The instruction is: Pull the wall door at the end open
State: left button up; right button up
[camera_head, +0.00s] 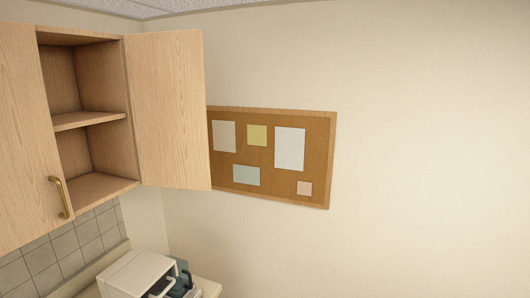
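The wall door at the end (170,108) is a light wood cabinet door. It stands swung wide open, out from the right end of the wall cabinet (89,122). The open compartment behind it shows one shelf and looks empty. The door's handle is not visible from here. The neighbouring wood door (24,130) on the left is shut and has a brass handle (59,197) low on its right side. Neither of my grippers is in the picture.
A corkboard (272,182) with several paper notes hangs on the wall behind the open door. A white box-shaped appliance (137,273) stands on the counter (207,287) below, with dark items beside it. The wall to the right is bare.

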aim_at(166, 71)
jog(key=z, duration=0.3)
jog(key=i, duration=1.7)
jog(key=u, duration=0.65)
